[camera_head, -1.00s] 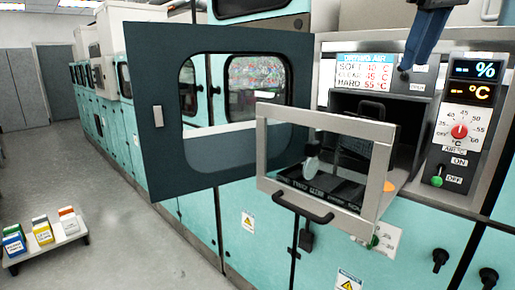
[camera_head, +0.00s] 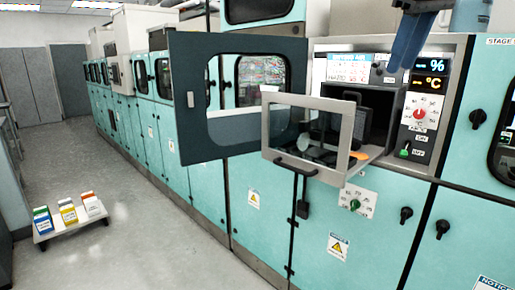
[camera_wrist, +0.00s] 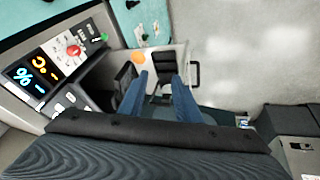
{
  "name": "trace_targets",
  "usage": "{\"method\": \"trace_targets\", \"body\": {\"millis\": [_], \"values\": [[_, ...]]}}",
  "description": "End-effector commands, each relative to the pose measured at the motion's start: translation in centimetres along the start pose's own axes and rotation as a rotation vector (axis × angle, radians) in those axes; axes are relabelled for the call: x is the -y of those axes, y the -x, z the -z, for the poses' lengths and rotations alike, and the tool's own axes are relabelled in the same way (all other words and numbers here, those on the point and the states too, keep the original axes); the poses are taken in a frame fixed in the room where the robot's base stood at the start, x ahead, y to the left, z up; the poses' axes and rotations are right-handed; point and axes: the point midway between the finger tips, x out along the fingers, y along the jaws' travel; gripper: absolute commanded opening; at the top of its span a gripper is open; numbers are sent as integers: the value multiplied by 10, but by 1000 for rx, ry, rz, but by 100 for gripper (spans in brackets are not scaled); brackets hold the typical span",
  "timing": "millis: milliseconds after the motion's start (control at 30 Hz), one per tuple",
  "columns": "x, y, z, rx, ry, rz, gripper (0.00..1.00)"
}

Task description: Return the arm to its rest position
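My gripper (camera_wrist: 158,85) shows in the wrist view as two blue fingers, spread apart with nothing between them. In the head view, part of my gripper (camera_head: 410,45) hangs at the top right, in front of the control panel's upper edge. A dark tray-like thing and a pale round thing show through the glass. In the wrist view the chamber lies below the fingers, with an orange spot near its opening.
A larger dark door (camera_head: 190,140) stands open left of the chamber. The control panel (camera_head: 421,112) has a red knob, a green switch and lit displays. A low stand (camera_head: 70,226) with several coloured boxes is on the floor at left. The aisle floor (camera_head: 150,250) is clear.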

Motion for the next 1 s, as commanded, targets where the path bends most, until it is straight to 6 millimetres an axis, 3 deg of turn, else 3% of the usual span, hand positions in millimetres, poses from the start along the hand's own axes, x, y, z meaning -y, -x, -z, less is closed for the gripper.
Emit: {"method": "trace_targets", "body": {"millis": [233,567,767,900,1000], "values": [[-7,-43,-20,32,-90,2,30],[39,-139,-38,88,-179,38,30],[104,-232,-82,159,-275,63,30],[162,-291,-131,215,-344,72,30],[200,-320,-169,250,-385,76,30]]}}
